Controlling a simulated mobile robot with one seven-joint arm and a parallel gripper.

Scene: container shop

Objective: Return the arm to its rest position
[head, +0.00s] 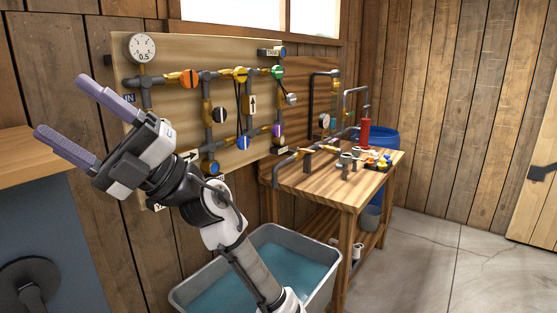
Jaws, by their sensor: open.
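My gripper (76,117) is raised at the left of the head view. Its two purple-grey fingers are spread apart and point up and to the left. Nothing shows between them. My arm reaches up from the bottom of the view, in front of the lower left part of the pipe board (175,60) and part of the water tub. The gripper appears clear of other things, though its distance from the wall and the board is hard to judge.
A grey tub (334,283) of water stands below the board. A wooden workbench (345,196) with pipes, valves and a red cylinder (365,132) stands right of it, before a blue barrel (384,143). A wooden counter (30,172) is at left. Floor at right is clear.

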